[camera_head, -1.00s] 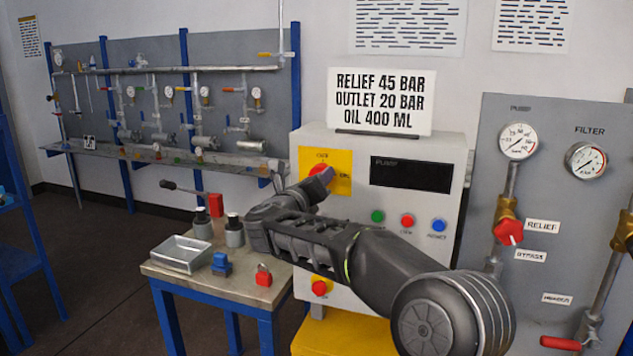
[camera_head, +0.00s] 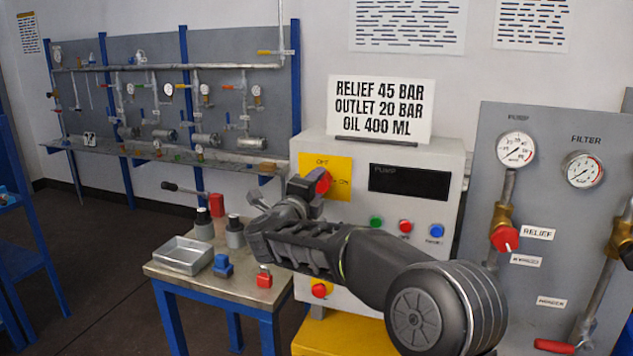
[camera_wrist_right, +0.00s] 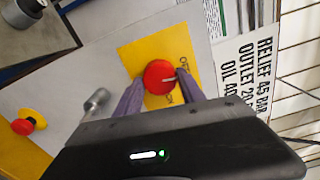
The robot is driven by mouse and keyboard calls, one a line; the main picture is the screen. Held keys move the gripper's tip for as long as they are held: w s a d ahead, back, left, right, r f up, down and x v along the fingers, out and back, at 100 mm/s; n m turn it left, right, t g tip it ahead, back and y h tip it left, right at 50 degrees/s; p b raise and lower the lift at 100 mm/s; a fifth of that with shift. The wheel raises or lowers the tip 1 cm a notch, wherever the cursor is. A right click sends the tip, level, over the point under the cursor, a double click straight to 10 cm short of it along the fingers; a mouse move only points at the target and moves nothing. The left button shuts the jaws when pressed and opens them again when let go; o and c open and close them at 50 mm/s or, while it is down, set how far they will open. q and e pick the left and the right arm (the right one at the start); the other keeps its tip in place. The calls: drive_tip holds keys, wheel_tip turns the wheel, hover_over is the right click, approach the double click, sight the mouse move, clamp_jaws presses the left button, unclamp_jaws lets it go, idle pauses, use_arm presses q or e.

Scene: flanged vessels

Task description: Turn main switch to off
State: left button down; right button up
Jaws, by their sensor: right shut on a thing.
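The main switch is a red round knob (camera_head: 323,181) on a yellow plate (camera_head: 340,164) at the upper left of the grey control box. The plate reads OFF above the knob and ON to its right. My right gripper (camera_head: 309,186) is at the knob and covers its left part. In the right wrist view, the knob (camera_wrist_right: 160,77) sits between the two fingers (camera_wrist_right: 162,85), which are shut on it. Its pale mark points right there, toward the OFF lettering. My left gripper is not in view.
Green, red and blue buttons (camera_head: 405,226) sit below the dark display (camera_head: 410,182). A red emergency knob (camera_head: 319,290) is lower on the box. A small table (camera_head: 245,288) at the left holds a tray (camera_head: 183,254), padlocks and bottles. A gauge panel (camera_head: 545,215) stands at the right.

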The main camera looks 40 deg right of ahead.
drive_tip(key=shift+n, duration=0.6)
drive_tip(key=shift+p, duration=0.3)
drive_tip(key=o, duration=1.4)
drive_tip(key=shift+c, duration=0.2)
drive_tip(key=shift+a, duration=0.1)
drive_tip(key=b+v, duration=0.2)
drive_tip(key=v, duration=0.5)
drive_tip(key=shift+s+a, duration=0.2)
drive_tip(key=shift+a, duration=0.1)
